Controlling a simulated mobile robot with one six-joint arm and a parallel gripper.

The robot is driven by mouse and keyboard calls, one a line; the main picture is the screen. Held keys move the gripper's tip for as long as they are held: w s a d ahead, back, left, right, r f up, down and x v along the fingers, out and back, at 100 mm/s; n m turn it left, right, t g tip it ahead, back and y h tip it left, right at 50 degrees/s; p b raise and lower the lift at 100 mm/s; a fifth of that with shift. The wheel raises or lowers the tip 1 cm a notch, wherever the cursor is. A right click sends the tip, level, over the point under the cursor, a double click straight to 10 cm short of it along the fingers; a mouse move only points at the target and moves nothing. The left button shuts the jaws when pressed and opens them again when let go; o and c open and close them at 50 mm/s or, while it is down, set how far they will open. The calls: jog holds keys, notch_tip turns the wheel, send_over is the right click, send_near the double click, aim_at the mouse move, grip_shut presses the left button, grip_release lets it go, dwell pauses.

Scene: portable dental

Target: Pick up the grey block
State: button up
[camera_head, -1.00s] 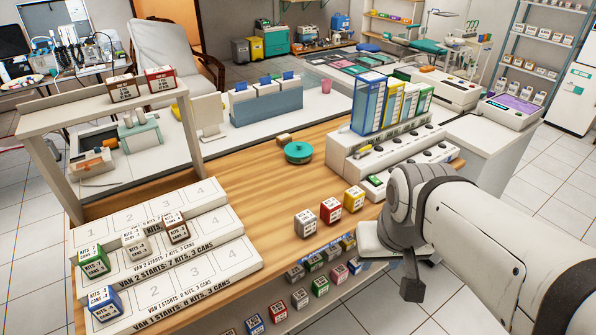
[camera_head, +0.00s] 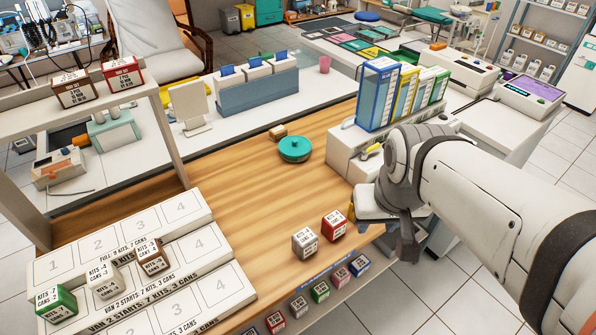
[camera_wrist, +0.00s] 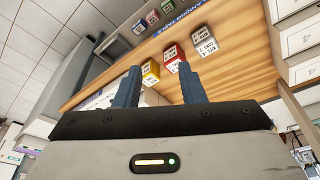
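The grey block (camera_head: 305,241) with a white printed label stands on the wooden counter near its front edge, left of the red block (camera_head: 334,226). In the wrist view, a pale block (camera_wrist: 204,40) that looks like the grey one is beyond my fingers, upper right, beside the red block (camera_wrist: 174,56). My gripper (camera_head: 402,238) is right of these blocks in the head view, apart from the grey one. In the wrist view its two blue-grey fingers (camera_wrist: 158,87) are spread with nothing held between them. The yellow block (camera_wrist: 150,72) is mostly hidden by my arm in the head view.
A stepped white rack (camera_head: 205,300) at left holds green, pale grey and brown blocks. More blocks sit on a lower shelf (camera_head: 320,291) below the counter edge. A teal round object (camera_head: 294,149) and binders (camera_head: 378,95) stand farther back. The counter's middle is clear.

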jog(key=shift+o, duration=0.2)
jog(key=shift+d, duration=0.2)
jog(key=shift+o, duration=0.8)
jog(key=shift+w, duration=0.1)
jog(key=o, duration=0.5)
jog(key=w+a+f+m+b, duration=0.1)
jog(key=w+f, duration=0.1)
jog(key=w+a+f+m+g+b, duration=0.1)
jog(key=w+f+m, duration=0.1)
jog(key=w+a+f+m+b, duration=0.1)
jog(key=w+a, duration=0.1)
jog(key=shift+w+a+f+m, duration=0.1)
jog(key=shift+w+f+m, duration=0.1)
jog(key=shift+f+m, duration=0.2)
jog(key=m+g+b, duration=0.2)
jog(key=m+b, duration=0.1)
jog(key=m, duration=0.3)
send_over(305, 236)
jog(key=f, duration=0.8)
jog(key=shift+w+d+f, duration=0.2)
jog(key=shift+f, duration=0.2)
jog(key=shift+a+f, duration=0.25)
jog(key=shift+f, duration=0.45)
jog(key=shift+s+f, duration=0.15)
jog(key=shift+f, duration=3.2)
